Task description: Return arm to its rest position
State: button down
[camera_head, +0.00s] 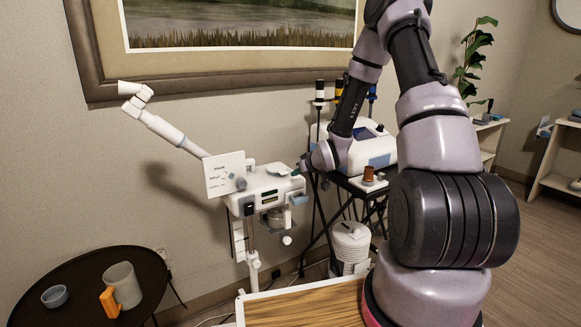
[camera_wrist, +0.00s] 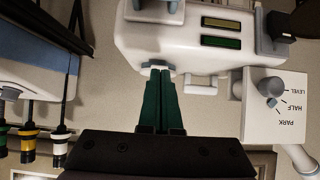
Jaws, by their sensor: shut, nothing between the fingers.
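A white wax warmer (camera_head: 272,187) stands on a thin post in the head view. Its white jointed arm (camera_head: 165,130) slants up to the left. A white panel (camera_head: 224,175) marked PARK, HALF and LEVEL has a grey knob (camera_head: 240,183). In the wrist view, upside down, the panel (camera_wrist: 276,112) and knob (camera_wrist: 270,86) are at the right. My gripper (camera_wrist: 159,74) is shut, its green fingers together and empty, with the tips close against the warmer's body (camera_wrist: 185,45); contact cannot be told. In the head view my gripper (camera_head: 299,170) is at the warmer's right end.
A dark round table (camera_head: 80,262) at left holds a mug (camera_head: 122,285) and a small bowl (camera_head: 55,296). A white machine (camera_head: 372,150) on a black stand is behind my arm. A wooden top (camera_head: 300,307) lies in front.

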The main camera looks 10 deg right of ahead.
jog(key=s+d+r+m+g+h, duration=0.1)
jog(key=s+d+r+m+h, duration=0.1)
jog(key=s+r, duration=0.65)
jog(key=s+d+r+m+g+h, duration=0.15)
jog(key=s+r, duration=0.25)
jog(key=r, duration=1)
jog(key=s+a+r+m+y, duration=0.1)
jog(key=s+r, duration=0.4)
jog(key=s, duration=0.6)
jog(key=s+a+r+m+y, duration=0.1)
jog(key=s+r+m, duration=0.2)
jog(key=s, duration=0.9)
notch_tip(320, 180, up, 3)
jog(key=shift+a+r+g, duration=0.1)
jog(key=shift+a+g, duration=0.25)
